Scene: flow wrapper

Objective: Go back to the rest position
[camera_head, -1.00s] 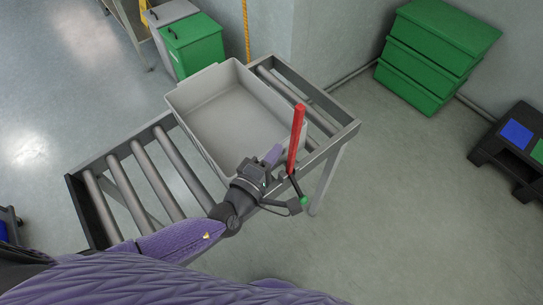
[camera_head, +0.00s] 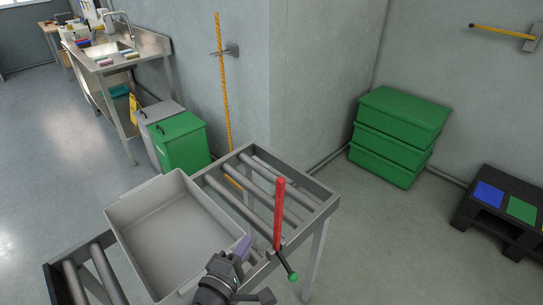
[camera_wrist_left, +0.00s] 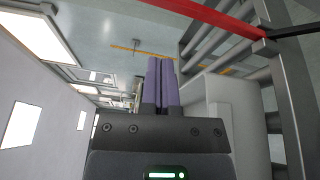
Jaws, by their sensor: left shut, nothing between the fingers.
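My left gripper (camera_head: 243,247) is at the lower middle of the head view, by the near right corner of a grey bin (camera_head: 128,240). Its purple fingers are shut with nothing between them, and they also show together in the left wrist view (camera_wrist_left: 161,82). In the head view the fingers overlap the bin's rim; I cannot tell whether they touch it. My right gripper is not in view.
The empty bin sits on a roller conveyor (camera_head: 327,207). Green crates (camera_head: 396,134) and a green waste bin (camera_head: 183,141) stand behind.

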